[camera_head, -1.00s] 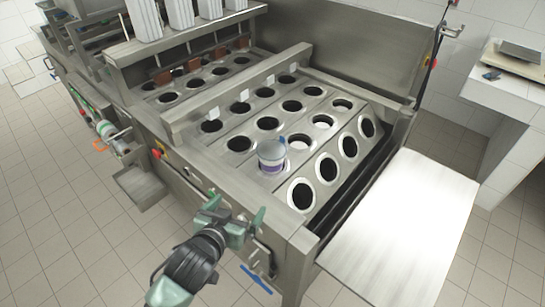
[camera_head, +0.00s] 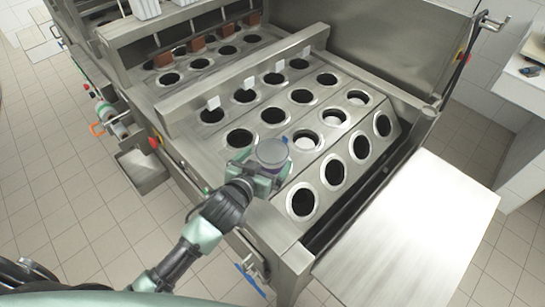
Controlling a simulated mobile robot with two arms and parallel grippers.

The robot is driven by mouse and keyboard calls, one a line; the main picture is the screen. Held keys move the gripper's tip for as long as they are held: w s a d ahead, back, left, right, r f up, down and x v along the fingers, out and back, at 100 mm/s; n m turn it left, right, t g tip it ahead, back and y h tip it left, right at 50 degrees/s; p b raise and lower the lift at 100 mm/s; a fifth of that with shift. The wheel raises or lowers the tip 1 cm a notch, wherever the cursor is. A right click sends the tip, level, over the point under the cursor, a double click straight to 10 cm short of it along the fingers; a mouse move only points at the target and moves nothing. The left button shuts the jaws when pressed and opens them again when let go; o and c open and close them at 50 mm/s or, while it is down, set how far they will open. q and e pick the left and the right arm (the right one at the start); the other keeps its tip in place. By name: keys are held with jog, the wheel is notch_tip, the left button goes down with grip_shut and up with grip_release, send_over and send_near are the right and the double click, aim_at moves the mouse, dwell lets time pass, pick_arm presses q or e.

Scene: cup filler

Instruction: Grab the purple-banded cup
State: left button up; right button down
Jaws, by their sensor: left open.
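The purple-banded cup (camera_head: 273,152) is translucent and stands in a hole at the front row of the steel filler. My left gripper (camera_head: 262,168) is open and right at the cup, with its green fingers around the cup's near side. Its body hides most of the cup's lower part and the band. Whether the fingers touch the cup is hard to tell. My right gripper is not in view.
The steel cup filler (camera_head: 190,135) has rows of round holes, several of them empty and dark. A bare steel shelf (camera_head: 410,235) extends at the right. White cup stacks (camera_head: 145,8) stand at the top left. Tiled floor (camera_head: 60,190) lies open at the left.

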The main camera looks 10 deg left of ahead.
aim_at(272, 154)
pick_arm(q)
jog(key=p+x, duration=0.1)
jog(key=x, duration=0.3)
jog(key=shift+w+d, duration=0.2)
jog(key=shift+s, duration=0.1)
jog(key=c, duration=1.7)
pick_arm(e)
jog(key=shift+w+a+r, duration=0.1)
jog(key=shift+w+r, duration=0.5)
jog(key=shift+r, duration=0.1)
pick_arm(q)
jog(key=shift+r, duration=0.1)
